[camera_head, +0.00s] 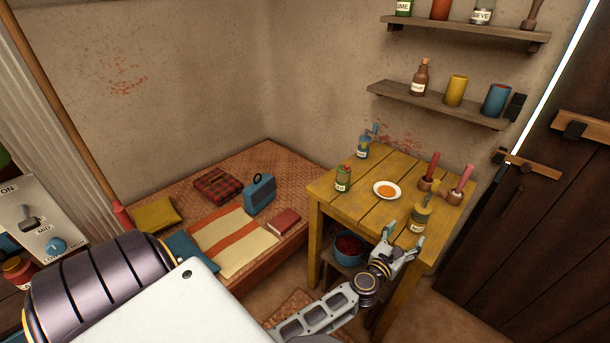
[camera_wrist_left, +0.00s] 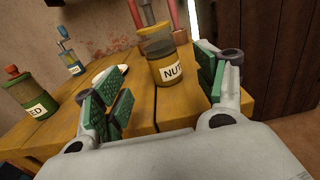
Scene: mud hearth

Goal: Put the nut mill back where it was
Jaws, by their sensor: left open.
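The nut mill (camera_head: 417,219), a squat jar with a brown lower part, yellow top and white label, stands upright near the right front corner of the yellow wooden table (camera_head: 340,203). In the left wrist view the nut mill (camera_wrist_left: 168,68), its label reading "NU", stands ahead between the lines of the two fingers, nearer the right one. My left gripper (camera_head: 403,236) is open and empty at the table's front edge, just short of the mill. Its green-padded fingers show in the left wrist view (camera_wrist_left: 160,92). My right gripper is not in view.
On the table stand a green labelled jar (camera_head: 343,179), a blue labelled mill (camera_head: 363,147), a white plate (camera_head: 376,187) with orange food, and red (camera_head: 432,168) and pink (camera_head: 463,180) pestles in cups. A blue pot (camera_head: 348,257) sits below. Wall shelves (camera_head: 440,104) hang above.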

